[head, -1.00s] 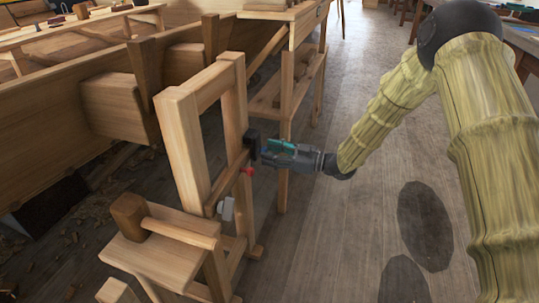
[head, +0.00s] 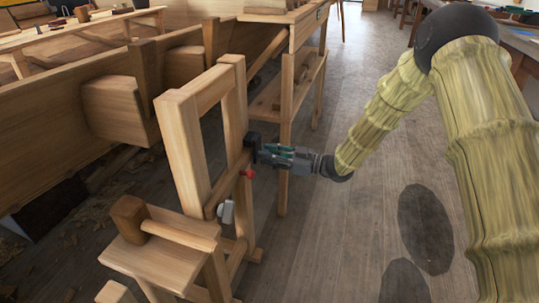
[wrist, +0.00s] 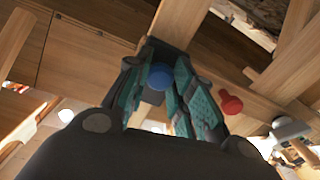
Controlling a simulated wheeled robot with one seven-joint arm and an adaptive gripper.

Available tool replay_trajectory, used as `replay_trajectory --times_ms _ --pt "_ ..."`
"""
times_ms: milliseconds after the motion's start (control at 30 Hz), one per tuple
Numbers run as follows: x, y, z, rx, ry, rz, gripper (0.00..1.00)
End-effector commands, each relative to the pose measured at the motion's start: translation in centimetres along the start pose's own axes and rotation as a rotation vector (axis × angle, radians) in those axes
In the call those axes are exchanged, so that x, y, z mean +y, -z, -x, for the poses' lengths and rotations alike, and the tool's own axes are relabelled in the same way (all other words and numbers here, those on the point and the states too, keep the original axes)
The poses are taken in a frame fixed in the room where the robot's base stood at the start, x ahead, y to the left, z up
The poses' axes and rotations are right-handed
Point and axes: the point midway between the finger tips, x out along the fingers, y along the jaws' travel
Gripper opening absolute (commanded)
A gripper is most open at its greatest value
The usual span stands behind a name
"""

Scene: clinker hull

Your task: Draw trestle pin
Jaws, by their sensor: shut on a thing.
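The wooden trestle (head: 235,105) stands upright beside the hull. Its upright post carries a black block (head: 251,141). A red-headed pin (head: 246,173) sits just below the block; it also shows right of my fingers in the wrist view (wrist: 230,103). My gripper (head: 264,153) is at the black block, level with the post. In the wrist view, a blue round knob (wrist: 160,77) sits between the teal-padded fingers (wrist: 162,72), which are shut on it. The knob is hidden by my fingers in the head view. Its shaft is not visible.
A grey-white fitting (head: 226,211) hangs on the trestle below the red pin. A mallet (head: 150,222) lies on the low wooden stand in front. A workbench (head: 290,70) stands behind. The floor (head: 365,215) to the right is clear.

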Motion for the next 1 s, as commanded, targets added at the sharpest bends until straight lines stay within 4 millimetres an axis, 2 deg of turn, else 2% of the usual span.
replay_trajectory --times_ms 233,533,567,667,1000 --pt "0.1 0.2 2.4 -0.002 -0.002 -0.002 0.0" --pt "0.0 -0.1 2.7 -0.001 -0.001 -0.001 0.0" --pt "0.0 -0.1 2.6 -0.001 -0.001 -0.001 0.28" --pt "0.0 -0.1 2.6 -0.001 -0.001 -0.001 0.46" --pt "0.0 0.0 2.6 -0.001 0.0 -0.001 0.48"
